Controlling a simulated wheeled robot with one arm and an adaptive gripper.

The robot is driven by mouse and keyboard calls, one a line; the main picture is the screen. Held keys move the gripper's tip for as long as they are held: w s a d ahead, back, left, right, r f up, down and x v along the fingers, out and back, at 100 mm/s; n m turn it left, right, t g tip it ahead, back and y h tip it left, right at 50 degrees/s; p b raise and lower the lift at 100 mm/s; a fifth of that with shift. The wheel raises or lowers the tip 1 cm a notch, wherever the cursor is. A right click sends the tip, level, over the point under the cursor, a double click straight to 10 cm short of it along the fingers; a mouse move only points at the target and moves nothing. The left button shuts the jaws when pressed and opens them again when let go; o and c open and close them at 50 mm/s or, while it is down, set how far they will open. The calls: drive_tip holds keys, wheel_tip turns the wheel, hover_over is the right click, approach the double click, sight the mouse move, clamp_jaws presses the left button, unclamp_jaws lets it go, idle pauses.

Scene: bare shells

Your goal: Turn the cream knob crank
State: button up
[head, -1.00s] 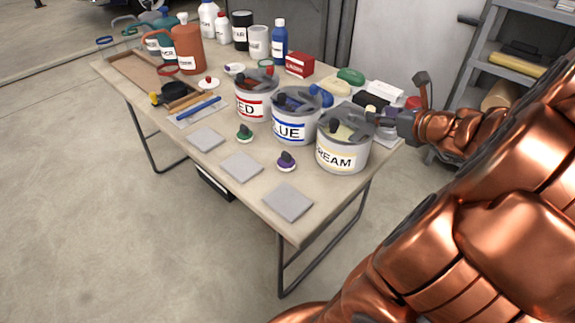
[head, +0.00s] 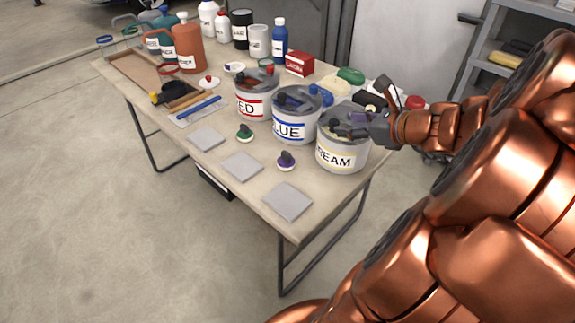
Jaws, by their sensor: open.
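The cream can (head: 341,155) is a grey tin with a CREAM label, at the right end of a row of three tins on the table. A dark crank (head: 340,127) sits on its lid, partly hidden by my gripper. My gripper (head: 352,122) is open and reaches over the lid from the right, its dark fingers close to the crank. I cannot tell whether the fingers touch the knob.
The blue tin (head: 294,126) and red tin (head: 255,97) stand just left of the cream can. Flat grey tiles (head: 288,201) and a purple-topped knob (head: 286,160) lie in front. Bottles (head: 280,41) stand at the back. A shelf (head: 500,62) is at the far right.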

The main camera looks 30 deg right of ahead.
drive_tip(key=a+f+n+g+y, duration=0.1)
drive_tip(key=a+n+g+y, duration=0.1)
drive_tip(key=a+n, duration=0.3)
drive_tip(key=s+a+f+n+g+y, duration=0.1)
drive_tip(key=a+n, duration=0.4)
drive_tip(key=a, duration=0.7)
drive_tip(key=shift+s+a+f+n+g+y+p, duration=0.35)
drive_tip(key=shift+f+g+y, duration=0.3)
drive_tip(key=shift+g, duration=0.55)
drive_tip(key=shift+r, duration=0.1)
